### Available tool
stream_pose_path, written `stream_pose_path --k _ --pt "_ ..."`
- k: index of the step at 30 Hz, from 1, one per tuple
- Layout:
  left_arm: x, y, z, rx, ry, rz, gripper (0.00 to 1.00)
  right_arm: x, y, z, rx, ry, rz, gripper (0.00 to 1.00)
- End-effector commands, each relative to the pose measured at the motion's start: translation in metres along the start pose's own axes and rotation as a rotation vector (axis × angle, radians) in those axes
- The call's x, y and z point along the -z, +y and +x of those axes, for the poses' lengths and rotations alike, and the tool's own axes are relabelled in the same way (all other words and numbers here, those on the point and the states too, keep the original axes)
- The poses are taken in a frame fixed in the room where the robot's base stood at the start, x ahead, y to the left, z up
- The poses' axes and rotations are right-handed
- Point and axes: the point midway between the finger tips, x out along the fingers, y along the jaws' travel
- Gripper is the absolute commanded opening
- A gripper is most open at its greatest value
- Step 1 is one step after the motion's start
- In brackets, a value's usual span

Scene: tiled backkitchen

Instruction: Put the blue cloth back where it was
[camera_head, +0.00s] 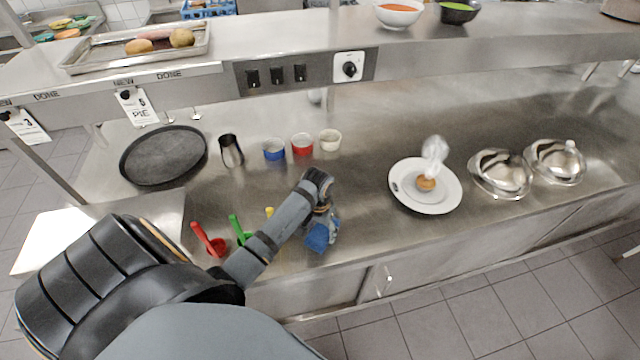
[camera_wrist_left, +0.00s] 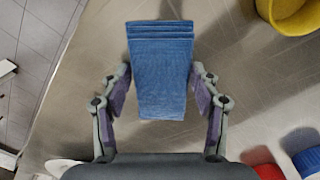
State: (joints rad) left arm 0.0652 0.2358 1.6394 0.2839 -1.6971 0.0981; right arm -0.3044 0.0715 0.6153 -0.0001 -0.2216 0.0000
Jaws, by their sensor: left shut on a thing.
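The blue cloth (camera_head: 320,237) is a folded bundle near the front edge of the steel counter. It also shows in the left wrist view (camera_wrist_left: 160,72), between the two fingers. My left gripper (camera_head: 325,217) is shut on it, with one finger on each side; the fingers show in the wrist view (camera_wrist_left: 162,88). The arm partly hides the cloth in the head view. I cannot tell whether the cloth touches the counter. My right gripper is not in view.
Red (camera_head: 216,245) and green (camera_head: 240,232) scoops and a mostly hidden yellow item (camera_head: 269,212) lie left of the cloth. Blue (camera_head: 274,150), red (camera_head: 302,144) and white (camera_head: 330,140) cups stand behind. A white plate (camera_head: 402,197) with food is right. The counter between cloth and plate is clear.

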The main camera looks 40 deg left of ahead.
Motion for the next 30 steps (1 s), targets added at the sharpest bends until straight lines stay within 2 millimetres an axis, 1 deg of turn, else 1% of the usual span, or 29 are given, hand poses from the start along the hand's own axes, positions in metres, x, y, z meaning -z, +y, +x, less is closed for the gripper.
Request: stream_pose_path --k 1,3,5,9,10,15,25,28,30 --pt "-0.001 0.000 0.000 0.000 -0.001 -0.001 0.28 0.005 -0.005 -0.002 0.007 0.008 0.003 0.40" --pt "-0.001 0.000 0.000 -0.001 -0.001 -0.001 0.27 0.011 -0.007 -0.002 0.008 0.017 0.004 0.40" --pt "-0.001 0.000 0.000 -0.001 -0.002 -0.001 0.27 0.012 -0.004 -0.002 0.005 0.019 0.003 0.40" --pt "-0.001 0.000 0.004 -0.001 -0.001 -0.001 0.27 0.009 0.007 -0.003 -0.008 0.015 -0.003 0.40" --pt "-0.001 0.000 0.004 -0.001 -0.001 -0.001 0.63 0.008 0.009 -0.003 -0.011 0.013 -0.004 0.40" --pt "-0.001 0.000 0.004 0.000 -0.001 -0.001 0.84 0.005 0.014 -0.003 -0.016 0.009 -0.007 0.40" --pt "0.000 0.000 0.002 0.000 0.000 0.000 0.84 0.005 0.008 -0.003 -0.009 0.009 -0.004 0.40" --pt "0.001 -0.001 -0.008 0.001 0.002 -0.001 0.84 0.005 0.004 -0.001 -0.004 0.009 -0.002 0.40" --pt "0.001 -0.001 -0.022 0.001 0.005 0.001 0.84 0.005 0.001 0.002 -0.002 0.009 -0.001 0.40"
